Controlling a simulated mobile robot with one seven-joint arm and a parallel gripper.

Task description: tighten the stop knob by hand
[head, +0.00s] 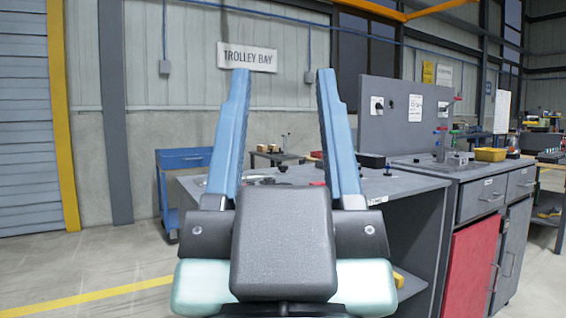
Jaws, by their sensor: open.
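My gripper (283,72) is raised in front of the head camera, its two blue fingers wide apart with nothing between them. Beyond it is the grey workbench (425,177). Small dark knob-like parts show between the fingers (283,168), low over the bench top. Another small dark knob (388,169) stands to the right of the right finger. A black round knob or switch (377,105) is on the upright grey panel (400,88). I cannot tell which of these is the stop knob. My gripper touches none of them and hides part of the bench top.
A blue trolley (185,158) stands left of the bench. The bench carries a fixture with coloured handles (441,142) and a yellow bin (490,154). Below are grey drawers (482,198) and a red door (467,268). The floor at left (110,260) is clear.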

